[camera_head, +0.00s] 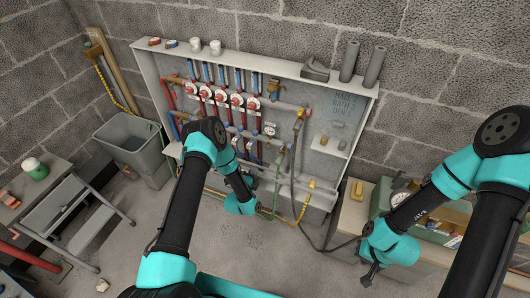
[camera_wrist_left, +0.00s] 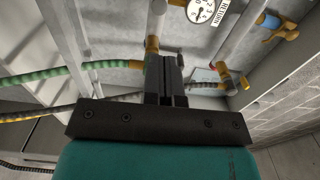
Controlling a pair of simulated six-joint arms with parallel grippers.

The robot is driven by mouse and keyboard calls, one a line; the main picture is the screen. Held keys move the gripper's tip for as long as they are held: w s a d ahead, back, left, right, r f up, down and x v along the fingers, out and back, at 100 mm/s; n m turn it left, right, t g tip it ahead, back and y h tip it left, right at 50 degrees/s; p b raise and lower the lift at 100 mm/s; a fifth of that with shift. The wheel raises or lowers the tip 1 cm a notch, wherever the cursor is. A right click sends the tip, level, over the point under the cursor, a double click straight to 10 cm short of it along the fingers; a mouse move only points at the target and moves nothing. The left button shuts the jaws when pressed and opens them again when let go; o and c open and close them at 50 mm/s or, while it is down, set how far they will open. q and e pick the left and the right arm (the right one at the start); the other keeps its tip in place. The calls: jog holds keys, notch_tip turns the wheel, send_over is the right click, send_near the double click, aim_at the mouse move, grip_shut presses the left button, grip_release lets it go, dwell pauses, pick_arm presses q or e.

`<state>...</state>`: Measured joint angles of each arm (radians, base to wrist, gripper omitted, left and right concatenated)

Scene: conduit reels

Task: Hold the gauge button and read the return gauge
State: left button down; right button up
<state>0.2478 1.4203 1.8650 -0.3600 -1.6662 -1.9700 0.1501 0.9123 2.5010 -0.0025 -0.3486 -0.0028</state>
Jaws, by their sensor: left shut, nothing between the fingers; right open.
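The return gauge (camera_wrist_left: 200,10) is a round white dial at the top edge of the left wrist view, partly cut off, beside a white RETURN label (camera_wrist_left: 229,13). A small round dial (camera_head: 269,129) shows on the wall panel in the head view. My left gripper (camera_wrist_left: 167,62) is shut and empty, below the gauge in the wrist view and apart from it. In the head view its fingers are hidden by my left wrist. I cannot make out the gauge button for certain. My right gripper (camera_head: 370,275) is open at the lower right, away from the panel.
The panel (camera_head: 353,114) carries red and blue pipes and red-and-white round fittings (camera_head: 222,96). Hoses (camera_head: 297,160) hang in front of it. A grey bin (camera_head: 128,140) and step stool (camera_head: 85,215) stand left. A bench with a green case (camera_head: 430,228) is right.

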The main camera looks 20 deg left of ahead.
pick_arm(q)
jog(key=w, duration=0.4)
jog(key=w+d, duration=0.1)
jog(key=w, duration=0.8)
jog(key=shift+w+d, duration=0.25)
jog(key=shift+d, duration=0.05)
jog(key=shift+w+d, duration=0.1)
jog(key=shift+w, duration=0.8)
jog(key=shift+r, duration=0.1)
jog(key=shift+s, duration=0.7)
send_near(267, 148)
jog(key=s, duration=0.4)
jog(key=shift+s+a, duration=0.35)
jog(key=shift+s, duration=0.05)
